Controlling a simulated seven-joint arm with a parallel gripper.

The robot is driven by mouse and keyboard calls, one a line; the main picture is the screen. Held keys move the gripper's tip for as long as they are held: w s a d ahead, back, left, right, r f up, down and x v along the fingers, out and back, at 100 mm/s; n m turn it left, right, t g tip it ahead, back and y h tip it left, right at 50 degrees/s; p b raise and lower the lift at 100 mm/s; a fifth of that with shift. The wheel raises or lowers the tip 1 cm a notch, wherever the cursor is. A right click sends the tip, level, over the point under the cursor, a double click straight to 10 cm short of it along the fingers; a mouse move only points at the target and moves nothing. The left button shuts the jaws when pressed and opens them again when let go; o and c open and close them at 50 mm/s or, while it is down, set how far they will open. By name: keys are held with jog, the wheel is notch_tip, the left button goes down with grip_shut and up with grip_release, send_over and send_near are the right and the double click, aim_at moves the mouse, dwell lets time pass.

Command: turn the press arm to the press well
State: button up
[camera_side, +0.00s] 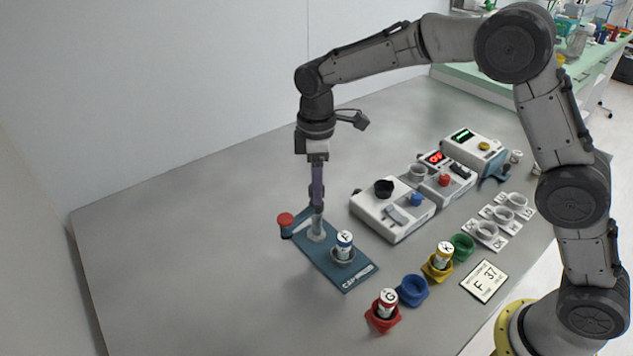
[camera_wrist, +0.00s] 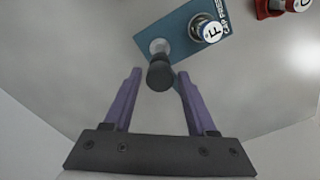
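The teal cap press (camera_side: 345,278) lies on the table, with a pale post (camera_side: 316,233) near its far end. The press arm (camera_side: 299,223) runs from the post's top toward the left, away from the well, with a red knob (camera_side: 285,219) at its end. A blue-and-white vial marked F (camera_side: 344,242) stands upright in the press well (camera_side: 343,257). My gripper (camera_side: 317,205) points down above the post. In the wrist view its purple fingers (camera_wrist: 156,85) are apart, with a dark cylindrical part (camera_wrist: 160,76) between their tips; whether they touch it is unclear.
Right of the press are a white device (camera_side: 392,222), a red holder with a vial (camera_side: 383,317), an empty blue holder (camera_side: 412,290), a yellow holder with a vial (camera_side: 438,268), a green holder (camera_side: 462,246) and a card reading F 37 (camera_side: 484,281). The table's left side is clear.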

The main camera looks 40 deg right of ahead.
grip_shut()
dwell(1.1)
